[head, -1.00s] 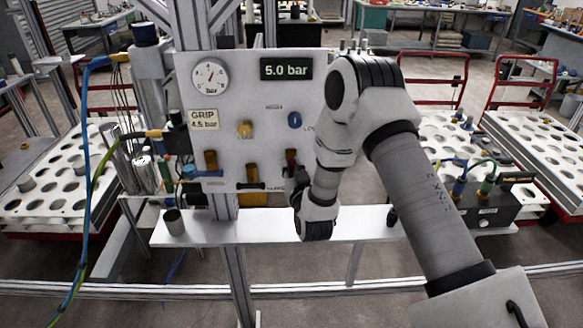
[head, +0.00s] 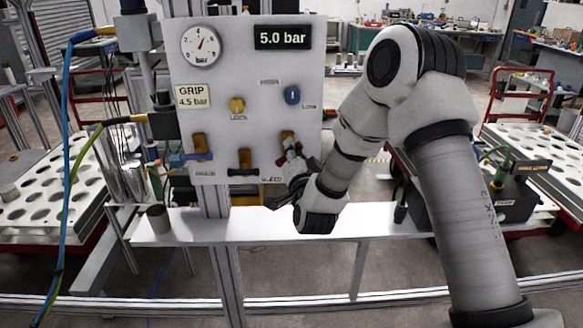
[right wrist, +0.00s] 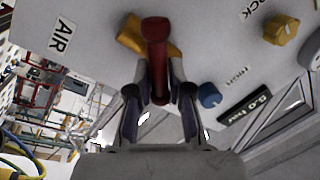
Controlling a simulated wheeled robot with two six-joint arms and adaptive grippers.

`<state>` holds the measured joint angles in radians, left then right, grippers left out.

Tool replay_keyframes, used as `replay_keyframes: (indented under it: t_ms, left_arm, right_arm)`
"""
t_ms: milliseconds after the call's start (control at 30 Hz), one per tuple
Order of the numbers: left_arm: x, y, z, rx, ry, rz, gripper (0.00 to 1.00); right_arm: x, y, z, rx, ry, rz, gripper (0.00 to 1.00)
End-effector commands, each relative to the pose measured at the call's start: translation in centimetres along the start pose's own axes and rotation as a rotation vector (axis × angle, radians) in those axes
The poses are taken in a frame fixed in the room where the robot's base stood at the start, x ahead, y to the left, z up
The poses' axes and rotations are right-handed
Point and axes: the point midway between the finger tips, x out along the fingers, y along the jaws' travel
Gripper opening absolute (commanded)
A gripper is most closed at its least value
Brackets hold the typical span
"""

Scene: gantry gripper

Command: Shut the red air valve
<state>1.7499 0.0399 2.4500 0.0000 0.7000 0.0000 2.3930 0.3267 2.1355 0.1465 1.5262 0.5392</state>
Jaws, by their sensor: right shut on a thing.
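The red air valve (head: 291,154) is at the lower right of the white panel, on a brass body. Its red handle (right wrist: 156,50) fills the middle of the right wrist view, pointing from the brass body (right wrist: 130,38) down between my fingers. My right gripper (right wrist: 160,88) is shut on the handle, one finger on each side. In the head view my right gripper (head: 291,172) reaches the valve from below right and hides part of the handle. The "AIR" label (right wrist: 62,38) shows beside the valve. My left gripper is out of view.
The panel carries a dial gauge (head: 201,45), a "5.0 bar" display (head: 283,37), a yellow knob (head: 237,105) and a blue knob (head: 292,95). A blue-handled valve (head: 197,156) and a black-handled valve (head: 243,172) are to the left. A white shelf (head: 260,226) runs below.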

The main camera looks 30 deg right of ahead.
Motion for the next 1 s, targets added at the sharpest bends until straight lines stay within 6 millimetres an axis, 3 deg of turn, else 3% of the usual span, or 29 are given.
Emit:
replay_keyframes:
  t_ms: [33, 500, 733, 1000]
  left_arm:
    - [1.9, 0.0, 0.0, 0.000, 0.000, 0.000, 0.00]
    - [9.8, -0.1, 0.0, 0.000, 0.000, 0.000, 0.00]
    - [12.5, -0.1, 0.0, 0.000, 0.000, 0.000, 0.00]
    - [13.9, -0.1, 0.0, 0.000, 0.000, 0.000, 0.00]
  right_arm:
    - [-0.1, 0.6, 0.5, 0.043, 0.016, -0.005, 0.00]
    - [-0.3, 1.4, 0.6, 0.470, 0.099, -0.004, 0.00]
    - [-0.3, 1.5, 0.7, 0.630, 0.129, -0.001, 0.00]
    - [-0.3, 1.5, 0.6, 0.730, 0.147, 0.002, 0.00]
